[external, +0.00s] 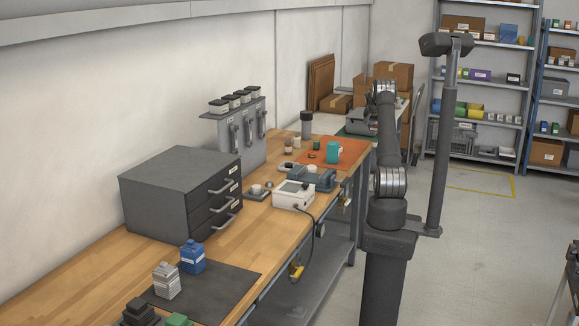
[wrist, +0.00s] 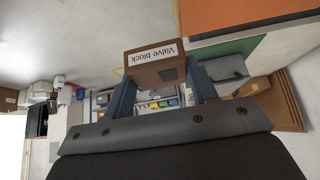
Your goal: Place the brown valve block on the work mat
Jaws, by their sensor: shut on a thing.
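The brown valve block (wrist: 146,75), with a white label reading "Valve block" upside down, is between the fingers of my gripper (wrist: 160,80) in the wrist view. My gripper is shut on it and holds it in the air. In the external view my gripper and the block are hidden behind my arm. A dark mat (external: 223,290) lies on the near bench, and an orange mat (external: 348,146) lies farther along it. The orange mat also shows at the wrist view's top right (wrist: 240,14). I cannot tell which is the work mat.
On the orange mat stands a teal cup-like item (external: 333,152). A white device (external: 293,195) and a grey drawer cabinet (external: 180,190) stand on the bench.

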